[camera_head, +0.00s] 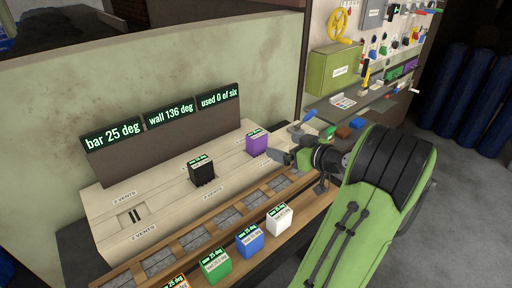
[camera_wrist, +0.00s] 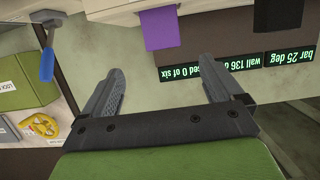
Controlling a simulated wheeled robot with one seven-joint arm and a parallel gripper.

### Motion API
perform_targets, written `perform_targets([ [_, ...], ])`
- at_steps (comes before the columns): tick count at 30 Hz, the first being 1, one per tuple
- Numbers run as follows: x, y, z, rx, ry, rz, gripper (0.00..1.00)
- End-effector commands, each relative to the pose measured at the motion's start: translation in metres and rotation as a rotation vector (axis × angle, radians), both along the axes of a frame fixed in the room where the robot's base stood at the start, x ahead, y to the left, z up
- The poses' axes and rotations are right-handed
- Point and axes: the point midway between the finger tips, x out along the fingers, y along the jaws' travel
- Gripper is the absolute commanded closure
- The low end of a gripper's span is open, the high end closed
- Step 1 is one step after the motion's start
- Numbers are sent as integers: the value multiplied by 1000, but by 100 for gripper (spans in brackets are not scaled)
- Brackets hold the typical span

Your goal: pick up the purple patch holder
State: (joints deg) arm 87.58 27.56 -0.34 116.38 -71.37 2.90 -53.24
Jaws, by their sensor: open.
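The purple patch holder (camera_head: 257,144) is a small upright block with a green-lit display on top. It stands at the back right of the pale vented panel (camera_head: 140,236). My gripper (camera_head: 277,156) is just right of the holder in the head view. Its two fingers (camera_wrist: 162,64) are spread apart with nothing between them. Whether a fingertip touches the holder cannot be told.
A black holder (camera_head: 202,171) stands left of the purple one on the panel. White (camera_head: 279,218), blue (camera_head: 249,241) and green (camera_head: 215,264) holders line the front rail. Dark readout signs (camera_head: 170,112) stand behind. A blue-handled lever (camera_wrist: 47,64) is near the left finger.

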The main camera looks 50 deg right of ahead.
Motion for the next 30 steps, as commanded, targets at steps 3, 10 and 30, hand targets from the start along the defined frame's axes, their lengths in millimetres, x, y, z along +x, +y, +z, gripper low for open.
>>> perform_targets([
  [3, 31, 0, -8, 2, 2, 12, 6],
  [10, 81, -6, -24, 2, 4, 9, 6],
  [30, 141, -12, -44, 3, 5, 4, 9],
])
